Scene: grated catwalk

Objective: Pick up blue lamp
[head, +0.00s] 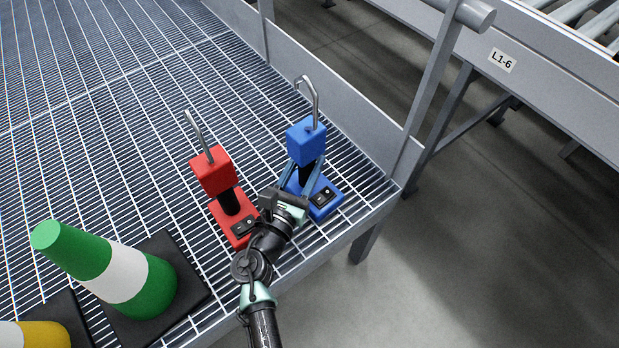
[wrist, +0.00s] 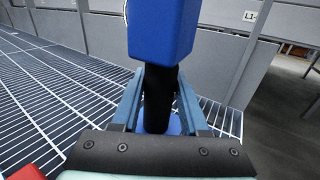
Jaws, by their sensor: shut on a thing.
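The blue lamp (head: 306,141) stands upright on the grating near the catwalk's corner. It has a blue block head, a metal hook on top, a black stem and a blue base with a black switch. My gripper (head: 314,168) reaches it from the front, its fingers on either side of the black stem, below the head. In the wrist view the blue head (wrist: 161,30) is above the fingers, and my gripper (wrist: 160,95) is shut on the black stem. The lower stem and part of the base are hidden by my gripper in the wrist view.
A red lamp (head: 213,172) of the same shape stands close on the left. A green and white cone (head: 105,268) and part of a yellow one (head: 35,335) are at lower left. A grey kickboard and railing (head: 330,85) run behind. A conveyor (head: 540,50) is beyond.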

